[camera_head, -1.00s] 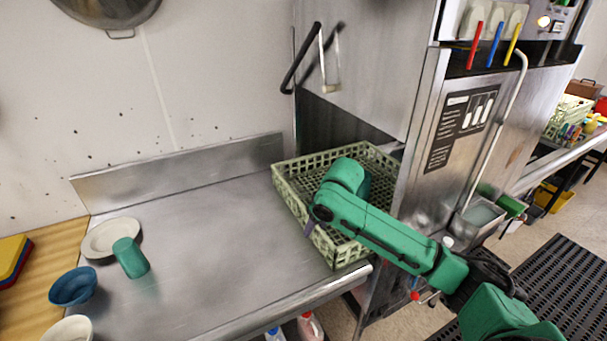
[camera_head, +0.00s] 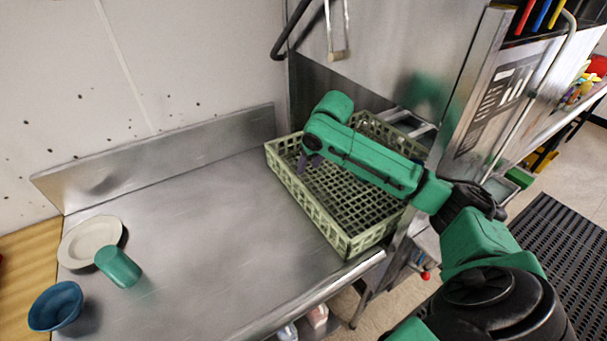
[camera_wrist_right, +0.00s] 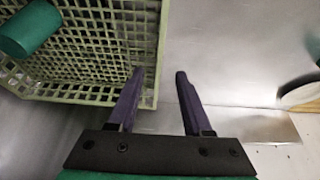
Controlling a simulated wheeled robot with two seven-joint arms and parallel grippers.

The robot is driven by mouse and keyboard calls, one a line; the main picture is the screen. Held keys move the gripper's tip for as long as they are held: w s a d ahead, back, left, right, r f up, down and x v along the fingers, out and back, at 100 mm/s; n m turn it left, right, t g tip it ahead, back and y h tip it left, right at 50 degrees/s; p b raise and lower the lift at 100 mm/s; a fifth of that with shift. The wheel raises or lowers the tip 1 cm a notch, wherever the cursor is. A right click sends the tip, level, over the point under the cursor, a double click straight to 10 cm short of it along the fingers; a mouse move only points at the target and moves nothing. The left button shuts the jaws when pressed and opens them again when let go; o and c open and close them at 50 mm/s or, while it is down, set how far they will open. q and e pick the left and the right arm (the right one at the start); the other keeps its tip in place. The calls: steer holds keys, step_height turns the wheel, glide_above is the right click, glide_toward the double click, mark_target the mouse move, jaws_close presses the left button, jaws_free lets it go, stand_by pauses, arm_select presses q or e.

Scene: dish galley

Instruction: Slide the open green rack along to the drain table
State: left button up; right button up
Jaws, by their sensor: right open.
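The open green rack (camera_head: 318,212) sits at the right end of the steel table (camera_head: 210,250), at the dish machine's opening. My right gripper (camera_head: 309,164) is over the rack's left side and points down. In the right wrist view, the gripper (camera_wrist_right: 160,82) is open, with one finger over the edge of the rack (camera_wrist_right: 85,95) and the other outside it. Nothing is held, and I cannot tell whether a finger touches the rack. My left gripper is not in view.
A white plate (camera_head: 92,240), a green cup (camera_head: 118,267) and a blue bowl (camera_head: 55,306) are at the table's left end. The steel table between them and the rack is clear. Another steel counter (camera_head: 545,130) runs beyond the machine (camera_head: 490,110).

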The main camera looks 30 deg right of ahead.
steer(key=p, duration=0.1)
glide_above(300, 184)
steer(key=s, duration=0.2)
step_height(300, 184, down, 5)
steer(key=x, duration=0.6)
steer(key=shift+f+p, duration=0.3)
steer(key=shift+p, duration=0.1)
steer(key=shift+f, duration=0.25)
steer(key=shift+r, duration=0.1)
steer(key=shift+c, duration=0.6)
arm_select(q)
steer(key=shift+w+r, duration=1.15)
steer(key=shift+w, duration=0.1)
arm_select(e)
steer(key=shift+s, duration=0.1)
jaws_close()
